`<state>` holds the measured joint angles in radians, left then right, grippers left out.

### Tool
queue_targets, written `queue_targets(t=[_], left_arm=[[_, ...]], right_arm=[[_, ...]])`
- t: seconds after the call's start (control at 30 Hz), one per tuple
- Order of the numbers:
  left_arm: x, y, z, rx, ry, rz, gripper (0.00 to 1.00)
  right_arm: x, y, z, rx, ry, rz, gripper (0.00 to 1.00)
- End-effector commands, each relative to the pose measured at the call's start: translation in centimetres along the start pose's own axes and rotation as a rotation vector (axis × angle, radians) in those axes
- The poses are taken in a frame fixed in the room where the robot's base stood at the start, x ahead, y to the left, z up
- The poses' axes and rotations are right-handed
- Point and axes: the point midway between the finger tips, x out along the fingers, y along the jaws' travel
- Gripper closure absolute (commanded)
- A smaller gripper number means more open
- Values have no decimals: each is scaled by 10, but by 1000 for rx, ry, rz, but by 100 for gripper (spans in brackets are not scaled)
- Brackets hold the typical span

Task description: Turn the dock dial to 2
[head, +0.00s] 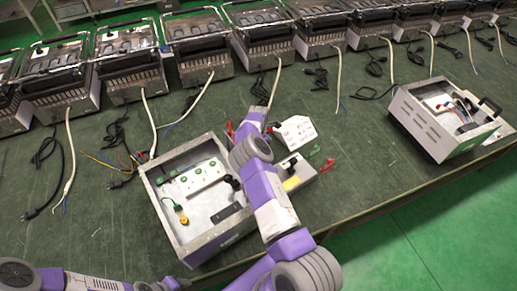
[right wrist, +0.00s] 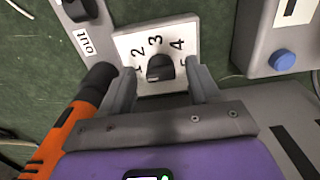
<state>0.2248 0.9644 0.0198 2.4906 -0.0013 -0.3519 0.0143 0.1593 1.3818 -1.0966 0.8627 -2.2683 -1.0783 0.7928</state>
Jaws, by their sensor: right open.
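In the right wrist view, a white dial plate (right wrist: 135,45) carries the printed numbers 2, 3 and 4, with other marks partly covered at its lower edge. A black dial knob (right wrist: 160,68) stands in its middle; I cannot tell surely which number it points at. My right gripper (right wrist: 163,80) is open, with one grey finger on each side of the knob and visible gaps between. In the head view my right arm reaches over the bench beside the open white box (head: 180,235), and the dial cannot be made out there. My left gripper is out of view.
In the right wrist view an orange and black tool (right wrist: 65,125) lies close to the left finger. A grey box with a blue button (right wrist: 283,60) is at right.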

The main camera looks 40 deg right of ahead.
Motion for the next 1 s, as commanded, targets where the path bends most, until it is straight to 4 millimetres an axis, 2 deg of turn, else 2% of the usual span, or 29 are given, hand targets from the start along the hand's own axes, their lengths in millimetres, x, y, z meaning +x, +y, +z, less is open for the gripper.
queue_targets(t=[0.07, 0.4, 0.67, 1.0], left_arm=[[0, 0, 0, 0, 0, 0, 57], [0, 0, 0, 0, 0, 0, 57], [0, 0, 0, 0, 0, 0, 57], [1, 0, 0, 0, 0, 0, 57]], right_arm=[[0, 0, 0, 0, 0, 0, 41], [-1, 0, 0, 0, 0, 1, 93], [-1, 0, 0, 24, -1, 1, 94], [-1, -1, 0, 224, -1, 0, 94]])
